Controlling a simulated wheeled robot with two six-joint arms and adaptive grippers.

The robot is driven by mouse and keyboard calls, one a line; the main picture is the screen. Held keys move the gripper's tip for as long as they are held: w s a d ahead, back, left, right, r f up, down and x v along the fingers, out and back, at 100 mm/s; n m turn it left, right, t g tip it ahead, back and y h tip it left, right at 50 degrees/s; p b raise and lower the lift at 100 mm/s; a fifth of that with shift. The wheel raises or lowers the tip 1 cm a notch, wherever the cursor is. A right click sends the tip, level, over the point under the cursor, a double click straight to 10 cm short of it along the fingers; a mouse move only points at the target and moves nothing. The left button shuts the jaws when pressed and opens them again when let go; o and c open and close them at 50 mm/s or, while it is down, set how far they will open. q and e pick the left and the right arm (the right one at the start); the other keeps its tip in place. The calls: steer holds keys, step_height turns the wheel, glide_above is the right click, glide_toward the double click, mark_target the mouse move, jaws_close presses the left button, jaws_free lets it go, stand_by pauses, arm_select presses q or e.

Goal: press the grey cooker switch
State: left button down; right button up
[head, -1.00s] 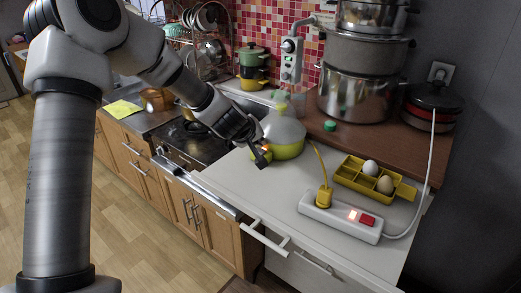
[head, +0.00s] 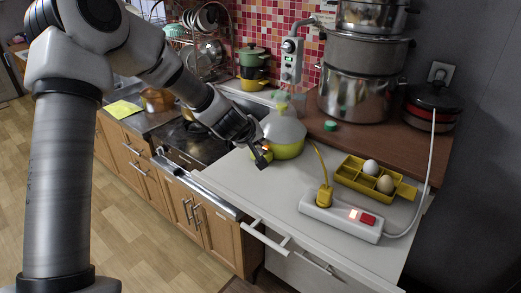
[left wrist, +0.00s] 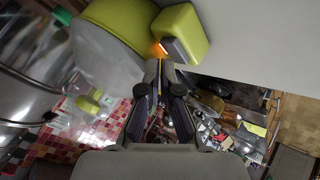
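The cooker (head: 288,150) has a yellow-green base and a clear dome and stands at the back of the white counter. In the left wrist view its round base (left wrist: 122,22) and a yellow-green box (left wrist: 181,32) beside it show. The grey switch (left wrist: 175,50) sits on the end of that box, with a glowing orange light next to it. My left gripper (head: 262,163) is at the cooker's front left. In the left wrist view its fingers (left wrist: 160,68) are together and empty, with tips close below the switch; I cannot tell if they touch. My right gripper is not in view.
A white power strip (head: 340,219) with a yellow plug and lit red switch lies at the front right. A yellow egg tray (head: 352,180) is behind it. Stacked steel pots (head: 350,97) stand on the brown shelf. The counter's front middle is free.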

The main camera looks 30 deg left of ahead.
mark_target(259, 150)
arm_select(q)
steer(key=shift+f, duration=0.5)
steer(key=shift+r+p, duration=0.6)
step_height(259, 150, up, 6)
steer(key=p, duration=0.6)
steer(key=shift+r+p, duration=0.1)
steer(key=shift+p, duration=0.25)
